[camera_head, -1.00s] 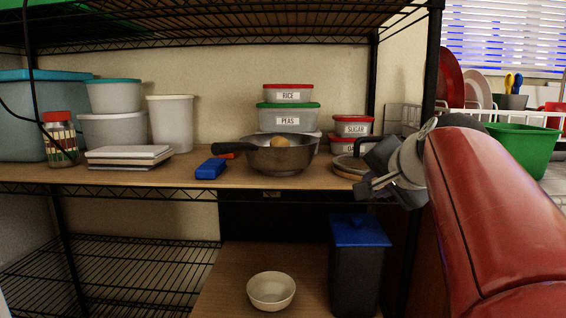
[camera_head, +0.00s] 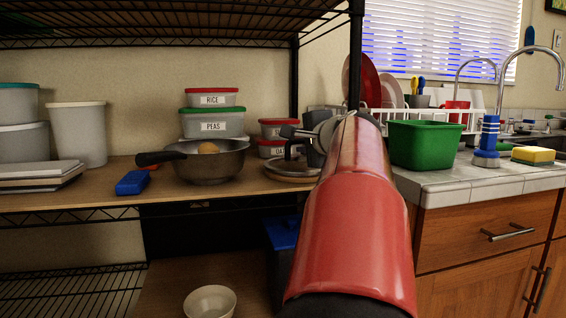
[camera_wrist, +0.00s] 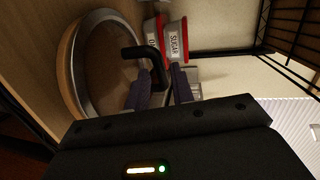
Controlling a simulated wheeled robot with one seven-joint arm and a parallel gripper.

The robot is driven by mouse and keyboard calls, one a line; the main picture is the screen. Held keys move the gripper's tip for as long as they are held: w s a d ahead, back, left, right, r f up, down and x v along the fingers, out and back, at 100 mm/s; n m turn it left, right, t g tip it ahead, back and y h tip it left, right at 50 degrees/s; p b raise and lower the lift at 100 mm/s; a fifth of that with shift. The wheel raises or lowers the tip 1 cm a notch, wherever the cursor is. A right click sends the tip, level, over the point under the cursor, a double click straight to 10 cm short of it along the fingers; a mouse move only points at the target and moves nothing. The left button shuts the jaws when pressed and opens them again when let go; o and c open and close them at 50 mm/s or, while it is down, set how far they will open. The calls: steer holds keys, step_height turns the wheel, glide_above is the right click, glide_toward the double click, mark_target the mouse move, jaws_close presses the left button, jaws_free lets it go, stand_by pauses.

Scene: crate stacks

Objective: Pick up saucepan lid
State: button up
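The saucepan lid (camera_head: 290,171) lies flat near the right end of the wooden shelf, right of the saucepan (camera_head: 207,165). In the wrist view the lid (camera_wrist: 101,62) shows at the left as a round pane with a grey rim and a raised black handle (camera_wrist: 147,57). My gripper (camera_head: 292,142) is at the lid, partly hidden behind my red arm. In the wrist view my gripper (camera_wrist: 161,88) has its two fingers apart, with the near end of the handle between or just beyond them. I cannot see contact with the handle.
Red-lidded tubs (camera_head: 277,129) stand close behind the lid; the sugar tub (camera_wrist: 173,40) is near the fingers. A black shelf post (camera_head: 355,60) rises beside my arm. A blue box (camera_head: 132,183) lies left of the saucepan. A green bin (camera_head: 424,145) stands on the right counter.

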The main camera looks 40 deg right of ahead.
mark_target(299, 141)
steer(key=x, duration=0.4)
steer(key=shift+d, duration=0.2)
jaws_close()
